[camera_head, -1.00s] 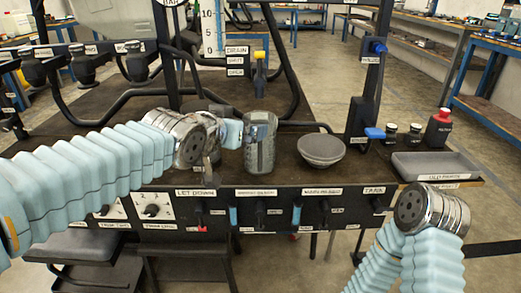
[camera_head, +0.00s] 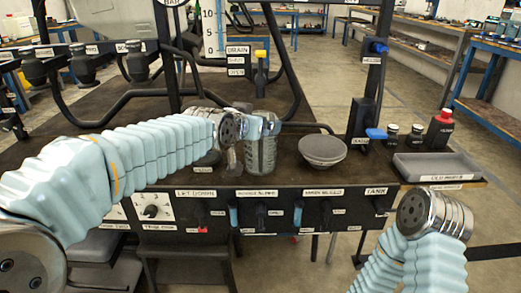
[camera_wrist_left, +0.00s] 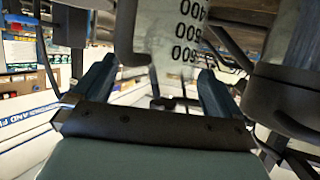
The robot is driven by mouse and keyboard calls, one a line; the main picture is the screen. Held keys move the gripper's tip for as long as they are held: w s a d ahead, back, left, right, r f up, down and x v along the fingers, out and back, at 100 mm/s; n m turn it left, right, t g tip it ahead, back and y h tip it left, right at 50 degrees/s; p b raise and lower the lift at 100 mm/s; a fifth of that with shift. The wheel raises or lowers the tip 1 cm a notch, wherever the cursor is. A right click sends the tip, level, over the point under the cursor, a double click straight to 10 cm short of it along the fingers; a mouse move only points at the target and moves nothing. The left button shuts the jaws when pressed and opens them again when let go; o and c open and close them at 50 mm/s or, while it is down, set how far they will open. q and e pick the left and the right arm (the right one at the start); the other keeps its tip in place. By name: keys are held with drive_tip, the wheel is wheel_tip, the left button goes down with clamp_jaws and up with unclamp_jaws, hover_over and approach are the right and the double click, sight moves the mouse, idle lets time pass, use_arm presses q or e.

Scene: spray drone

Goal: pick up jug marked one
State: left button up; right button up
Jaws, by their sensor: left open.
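A clear jug (camera_head: 262,156) stands upright on the dark bench top, left of the grey bowl. In the left wrist view the clear jug (camera_wrist_left: 175,35) shows a graduated scale, upside down, between my finger tips. No mark "one" can be read on it. My left gripper (camera_head: 260,124) is at the jug's upper part in the head view. In the wrist view my left gripper (camera_wrist_left: 157,72) is open, with one finger on each side of the jug. Another vessel (camera_head: 208,162) is mostly hidden behind my left wrist. My right wrist shows at lower right, but no right fingers are visible.
A grey bowl (camera_head: 323,149) stands close right of the jug. Small dark bottles (camera_head: 415,134), a red-capped bottle (camera_head: 440,128) and a grey tray (camera_head: 434,166) are farther right. Black frame tubes rise behind the jug. Labelled controls (camera_head: 262,212) line the front panel.

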use_arm(q)
drive_tip(key=x, duration=0.3)
drive_tip(key=shift+c, duration=0.5)
drive_tip(key=c, duration=1)
drive_tip(key=shift+o, duration=0.2)
drive_tip(key=shift+r, duration=0.1)
